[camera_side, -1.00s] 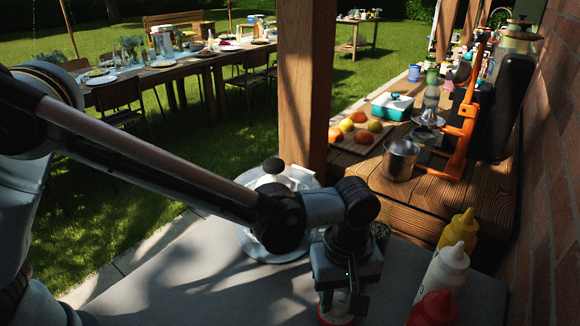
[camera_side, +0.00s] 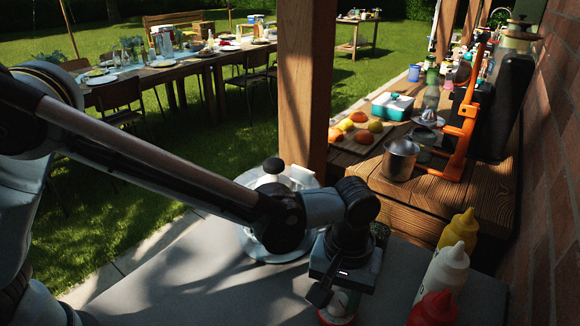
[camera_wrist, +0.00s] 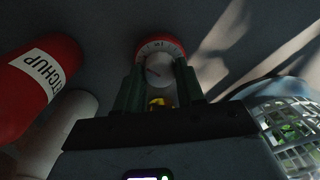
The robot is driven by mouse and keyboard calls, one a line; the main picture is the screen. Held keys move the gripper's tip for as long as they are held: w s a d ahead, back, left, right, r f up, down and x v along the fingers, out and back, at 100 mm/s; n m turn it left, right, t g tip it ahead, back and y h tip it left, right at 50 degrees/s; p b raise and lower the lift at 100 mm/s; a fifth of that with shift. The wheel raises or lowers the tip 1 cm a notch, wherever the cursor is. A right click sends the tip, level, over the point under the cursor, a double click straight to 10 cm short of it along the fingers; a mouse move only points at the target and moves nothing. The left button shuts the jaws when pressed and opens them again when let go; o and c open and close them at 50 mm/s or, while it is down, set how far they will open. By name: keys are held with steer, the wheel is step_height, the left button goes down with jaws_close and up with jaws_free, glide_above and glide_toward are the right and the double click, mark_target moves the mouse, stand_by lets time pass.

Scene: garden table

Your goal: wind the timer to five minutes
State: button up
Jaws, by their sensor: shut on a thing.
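The timer is a small round thing with a red rim and a white dial with dark marks. In the wrist view, the timer (camera_wrist: 176,43) lies straight ahead between my fingertips. In the side view, only part of the timer (camera_side: 338,316) shows at the bottom edge, beneath my gripper. My gripper (camera_wrist: 160,74) points down at it, with one dark green finger on each side of the pale middle of the dial. It is shut on the timer. The exact contact of the fingertips and the dial reading are too small and dark to tell.
A red ketchup bottle (camera_wrist: 38,88) and a white bottle (camera_wrist: 68,125) stand close on the left in the wrist view. A yellow bottle (camera_side: 459,232) stands behind them. A basket-like bowl (camera_wrist: 292,128) is close on the right. Bare grey tabletop (camera_side: 190,290) lies left of my gripper.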

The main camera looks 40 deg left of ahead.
mark_target(338, 300)
steer(key=m, duration=0.6)
steer(key=shift+m, duration=0.3)
steer(key=m, duration=0.5)
steer(key=shift+m, duration=0.3)
steer(key=o, duration=1)
steer(key=shift+o, duration=0.2)
step_height(338, 300, up, 12)
steer(key=shift+r, duration=0.1)
